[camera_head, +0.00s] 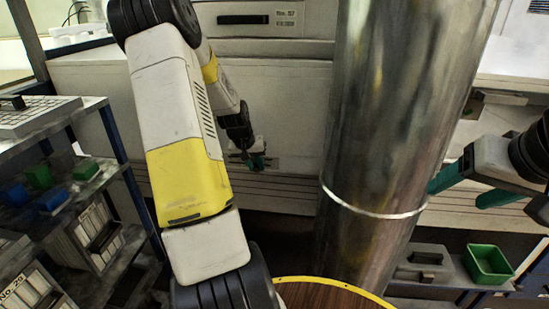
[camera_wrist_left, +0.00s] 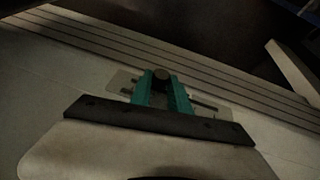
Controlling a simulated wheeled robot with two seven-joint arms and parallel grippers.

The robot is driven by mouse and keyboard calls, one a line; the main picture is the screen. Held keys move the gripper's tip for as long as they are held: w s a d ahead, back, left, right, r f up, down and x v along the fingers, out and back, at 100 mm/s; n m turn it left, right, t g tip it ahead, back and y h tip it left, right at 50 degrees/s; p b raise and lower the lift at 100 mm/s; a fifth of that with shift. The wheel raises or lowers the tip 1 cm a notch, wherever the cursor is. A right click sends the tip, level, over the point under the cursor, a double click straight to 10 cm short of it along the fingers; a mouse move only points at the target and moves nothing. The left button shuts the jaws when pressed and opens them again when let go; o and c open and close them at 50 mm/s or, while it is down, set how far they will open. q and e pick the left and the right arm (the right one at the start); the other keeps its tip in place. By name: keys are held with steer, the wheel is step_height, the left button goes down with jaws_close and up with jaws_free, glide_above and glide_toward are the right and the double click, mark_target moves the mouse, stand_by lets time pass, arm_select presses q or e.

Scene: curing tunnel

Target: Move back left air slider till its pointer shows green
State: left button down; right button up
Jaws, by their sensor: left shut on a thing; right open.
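My left gripper (camera_head: 257,163) reaches down to the pale front panel of the machine behind the silver column. In the left wrist view its two teal fingers (camera_wrist_left: 161,92) are shut on a dark round knob (camera_wrist_left: 161,76), which I take to be the air slider's. The knob sits on a small light plate (camera_wrist_left: 122,82) with dark slots running to both sides. No pointer or green mark can be made out; the fingers cover part of the plate. My right gripper (camera_head: 468,193) is open and empty at the right, beside the column.
The large silver column (camera_head: 395,120) stands close in the middle and hides part of the machine. A blue-framed shelf (camera_head: 118,150) with bins is at the left. A green tray (camera_head: 488,264) sits low at the right. Ridged strips (camera_wrist_left: 75,45) run beside the slider plate.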

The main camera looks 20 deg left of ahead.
arm_select(q)
steer(key=a, duration=0.1)
steer(key=s+a, duration=0.1)
steer(key=a, duration=0.1)
steer(key=shift+a, duration=0.15)
steer(key=c, duration=1.2)
jaws_free()
steer(key=shift+c, duration=0.2)
steer(key=shift+w, duration=0.1)
steer(key=shift+r, duration=0.1)
steer(key=v, duration=0.7)
steer(key=shift+r, duration=0.3)
